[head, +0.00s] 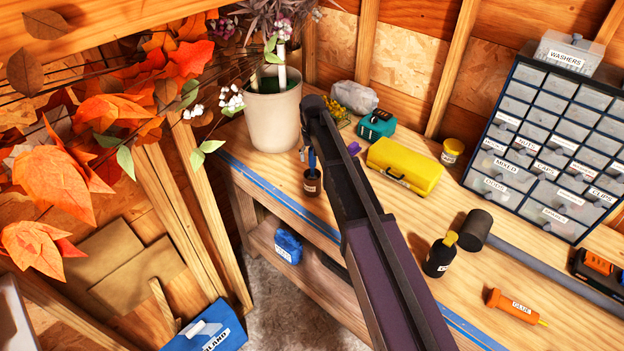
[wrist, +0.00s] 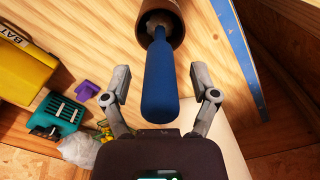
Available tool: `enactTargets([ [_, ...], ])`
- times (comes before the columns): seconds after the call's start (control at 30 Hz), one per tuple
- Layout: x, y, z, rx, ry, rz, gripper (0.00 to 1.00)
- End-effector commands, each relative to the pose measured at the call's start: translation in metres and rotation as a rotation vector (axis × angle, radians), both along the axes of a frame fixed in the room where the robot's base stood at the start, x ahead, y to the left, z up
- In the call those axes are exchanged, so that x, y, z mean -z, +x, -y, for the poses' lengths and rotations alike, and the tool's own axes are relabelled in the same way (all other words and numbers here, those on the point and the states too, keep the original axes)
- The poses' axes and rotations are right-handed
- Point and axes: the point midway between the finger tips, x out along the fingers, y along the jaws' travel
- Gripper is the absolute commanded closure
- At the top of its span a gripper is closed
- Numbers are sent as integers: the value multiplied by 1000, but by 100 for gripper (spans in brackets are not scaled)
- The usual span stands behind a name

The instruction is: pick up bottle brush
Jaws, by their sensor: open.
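The likely bottle brush shows a blue handle (wrist: 158,85) standing up out of a round brown holder (wrist: 178,40) in the wrist view. A pale part at the holder's mouth joins the handle; any bristles are hidden inside. In the head view the blue handle (head: 311,158) and the brown holder (head: 312,184) are small, near the bench's left edge. My gripper (wrist: 160,78) is open, with one finger on each side of the handle and visible gaps. In the head view my gripper (head: 305,150) is mostly hidden behind my arm.
A white plant pot (head: 273,118) stands close behind-left of the holder. A yellow case (head: 404,165), a teal box (head: 376,124) and a purple piece (wrist: 87,90) lie to the right. A black bottle (head: 438,258) and a drawer cabinet (head: 545,150) are further right.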

Motion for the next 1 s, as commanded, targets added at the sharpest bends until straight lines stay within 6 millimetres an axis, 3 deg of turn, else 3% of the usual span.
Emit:
enactTargets([
  [0.6, 1, 0, -1, -1, 0, 0, 23],
  [0.87, 1, 0, -1, -1, 0, 0, 100],
  [1.0, 1, 0, -1, -1, 0, 0, 100],
])
